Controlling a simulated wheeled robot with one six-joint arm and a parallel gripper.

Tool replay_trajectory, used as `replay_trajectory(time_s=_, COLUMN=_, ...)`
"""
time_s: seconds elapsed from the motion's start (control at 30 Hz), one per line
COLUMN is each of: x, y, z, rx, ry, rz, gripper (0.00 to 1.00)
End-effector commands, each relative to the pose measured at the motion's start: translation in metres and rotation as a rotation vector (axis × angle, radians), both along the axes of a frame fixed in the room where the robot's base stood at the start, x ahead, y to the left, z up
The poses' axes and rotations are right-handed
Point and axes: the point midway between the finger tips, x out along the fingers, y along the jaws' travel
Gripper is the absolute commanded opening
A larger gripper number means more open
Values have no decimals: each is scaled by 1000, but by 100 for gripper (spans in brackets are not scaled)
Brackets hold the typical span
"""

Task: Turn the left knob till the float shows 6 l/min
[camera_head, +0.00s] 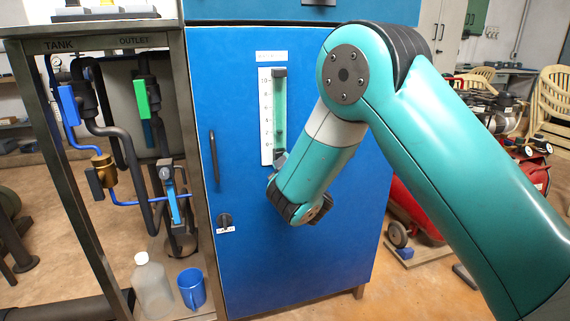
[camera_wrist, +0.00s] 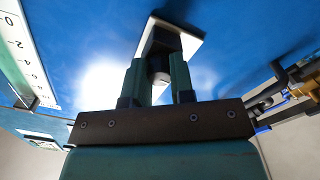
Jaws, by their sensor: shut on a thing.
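The flow gauge, a white scale (camera_head: 265,115) with a green tube (camera_head: 280,105), is on the blue cabinet front. A small dark mark low in the tube looks like the float, near 2, too small to read surely. In the wrist view the scale (camera_wrist: 22,55) shows upside down at the left. My gripper (camera_wrist: 160,85) is shut on a dark knob (camera_wrist: 162,40) in front of a white plate. Another dark knob (camera_head: 225,219) with a white label is free, lower left.
A dark door handle (camera_head: 214,160) is above the free knob. Left of the cabinet (camera_head: 300,270) is a frame with pipes, a blue lever (camera_head: 69,105) and a green lever (camera_head: 141,98). A bottle (camera_head: 152,288) and a blue mug (camera_head: 192,288) stand low there. A red compressor (camera_head: 413,212) is at right.

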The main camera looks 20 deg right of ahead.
Motion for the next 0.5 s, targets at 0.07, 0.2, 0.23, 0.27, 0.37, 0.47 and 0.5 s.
replay_trajectory(time_s=0.07, x=0, y=0, z=1, rx=-70, ry=1, rz=1, gripper=0)
replay_trajectory(time_s=0.2, x=0, y=0, z=1, rx=-205, ry=1, rz=1, gripper=0)
replay_trajectory(time_s=0.23, x=0, y=0, z=1, rx=-234, ry=1, rz=0, gripper=0)
replay_trajectory(time_s=0.27, x=0, y=0, z=1, rx=-262, ry=1, rz=0, gripper=0)
replay_trajectory(time_s=0.37, x=0, y=0, z=1, rx=-357, ry=1, rz=0, gripper=0)
replay_trajectory(time_s=0.47, x=0, y=0, z=2, rx=-452, ry=1, rz=0, gripper=0)
replay_trajectory(time_s=0.5, x=0, y=0, z=1, rx=-490, ry=1, rz=0, gripper=0)
